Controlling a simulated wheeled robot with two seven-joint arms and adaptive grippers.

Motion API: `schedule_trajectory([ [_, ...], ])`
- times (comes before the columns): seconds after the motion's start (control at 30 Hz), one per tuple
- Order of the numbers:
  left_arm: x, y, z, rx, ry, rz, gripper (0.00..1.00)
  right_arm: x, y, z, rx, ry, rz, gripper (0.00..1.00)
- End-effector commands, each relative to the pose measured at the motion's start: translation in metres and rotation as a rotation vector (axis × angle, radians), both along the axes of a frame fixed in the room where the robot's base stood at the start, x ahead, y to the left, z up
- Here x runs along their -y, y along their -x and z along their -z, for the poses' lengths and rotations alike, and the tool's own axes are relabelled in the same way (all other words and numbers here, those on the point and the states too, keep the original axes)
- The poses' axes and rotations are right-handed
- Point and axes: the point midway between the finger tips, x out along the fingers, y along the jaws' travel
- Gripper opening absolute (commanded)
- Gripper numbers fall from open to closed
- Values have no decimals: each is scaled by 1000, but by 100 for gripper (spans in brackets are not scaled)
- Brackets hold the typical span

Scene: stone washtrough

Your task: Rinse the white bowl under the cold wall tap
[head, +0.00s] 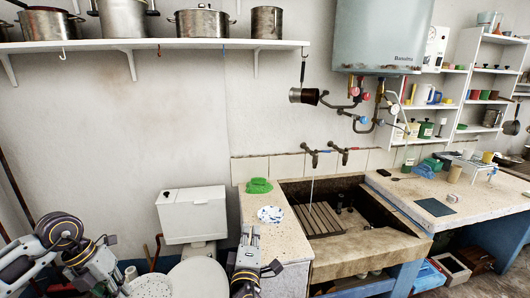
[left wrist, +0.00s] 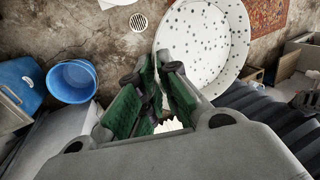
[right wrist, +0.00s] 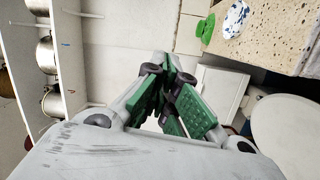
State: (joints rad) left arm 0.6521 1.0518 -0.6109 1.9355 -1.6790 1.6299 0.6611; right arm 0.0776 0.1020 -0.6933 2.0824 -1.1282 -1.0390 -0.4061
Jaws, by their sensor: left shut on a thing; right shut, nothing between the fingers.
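The white bowl (left wrist: 205,38), dotted with dark specks, is in my left gripper (left wrist: 155,68), which looks shut on its rim. In the head view the bowl (head: 150,286) is low at the left, partly cut off by the frame, away from the trough. My right gripper (right wrist: 166,62) is shut and empty; in the head view it is in front of the trough's left counter. Two wall taps stand above the stone trough (head: 370,255). A thin stream falls from the left tap (head: 313,153) onto the slatted rack (head: 318,220).
A green cloth-like item (head: 259,185) and a blue-white plate (head: 270,214) lie on the left counter. A white cistern (head: 192,213) stands left of it. A boiler (head: 385,38) with pipes hangs above. A blue bucket (left wrist: 72,80) stands on the floor.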

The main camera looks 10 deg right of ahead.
Motion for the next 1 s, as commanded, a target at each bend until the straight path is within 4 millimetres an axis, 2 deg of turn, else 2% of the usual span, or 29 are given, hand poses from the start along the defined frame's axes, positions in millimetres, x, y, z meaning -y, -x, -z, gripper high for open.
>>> schedule_trajectory([
  [1.0, 3, -3, -2, 2, 0, -765, 0, 20, 5, 5, -54, 118, 93, 0],
])
